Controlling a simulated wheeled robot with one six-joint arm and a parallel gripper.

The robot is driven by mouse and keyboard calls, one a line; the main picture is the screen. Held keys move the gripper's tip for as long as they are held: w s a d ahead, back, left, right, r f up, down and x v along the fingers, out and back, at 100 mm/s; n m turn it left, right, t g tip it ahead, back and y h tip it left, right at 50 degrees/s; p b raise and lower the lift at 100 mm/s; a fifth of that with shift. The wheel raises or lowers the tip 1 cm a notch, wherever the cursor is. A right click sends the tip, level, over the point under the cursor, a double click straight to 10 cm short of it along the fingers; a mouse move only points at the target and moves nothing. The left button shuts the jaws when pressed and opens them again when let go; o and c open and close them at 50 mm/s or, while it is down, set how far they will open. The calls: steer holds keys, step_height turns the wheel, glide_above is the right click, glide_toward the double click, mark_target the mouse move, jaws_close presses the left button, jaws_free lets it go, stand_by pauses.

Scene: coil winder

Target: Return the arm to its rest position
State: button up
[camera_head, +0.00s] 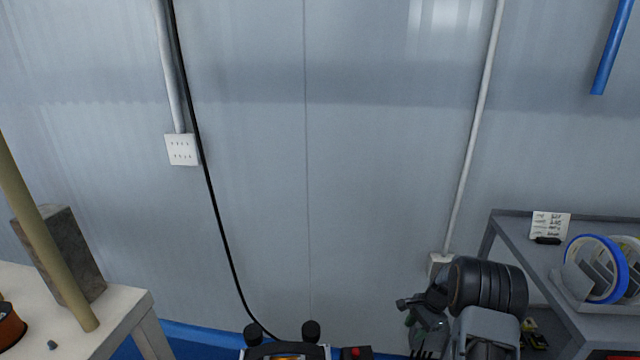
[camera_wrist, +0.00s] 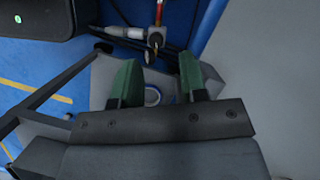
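My arm (camera_head: 487,287) is folded at the lower right of the head view, between the wall and the grey shelf. My gripper (camera_wrist: 158,80) shows in the wrist view with its two green fingers apart. The gap between them is empty. Behind the gap, a small blue-and-white round thing lies lower down; I cannot tell what it is. In the head view the gripper is mostly hidden by the arm's dark joints.
A grey shelf (camera_head: 505,228) at right holds a blue ring (camera_head: 598,240). A pale table (camera_head: 125,310) at left bears a dark block (camera_head: 68,238). The grey wall (camera_head: 330,160) ahead has a hanging black cable (camera_head: 213,200). Blue floor (camera_wrist: 25,60) with yellow lines shows in the wrist view.

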steer(key=s+a+r+n+t+h+p, duration=0.1)
steer(key=s+a+r+n+p, duration=0.2)
steer(key=r, duration=0.8)
steer(key=s+a+r+n+h+p, duration=0.15)
steer(key=a+r+p, duration=0.3)
steer(key=r, duration=0.65)
steer(key=s+a+r+n+t+p, duration=0.1)
steer(key=s+a+r+n+p, duration=0.3)
steer(key=r, duration=0.6)
steer(key=s+a+r+n+t+p, duration=0.1)
steer(key=s+a+r+n+p, duration=0.1)
steer(key=s+r+p, duration=0.3)
steer(key=s+a+r+n+t+h+p, duration=0.1)
steer(key=s+a+r+n+p, duration=0.1)
steer(key=s+r+n+p, duration=0.2)
steer(key=s+p+v, duration=0.1)
steer(key=v, duration=0.6)
steer(key=shift+s+r+p, duration=0.2)
steer(key=shift+s+p, duration=0.15)
steer(key=shift+a, duration=0.2)
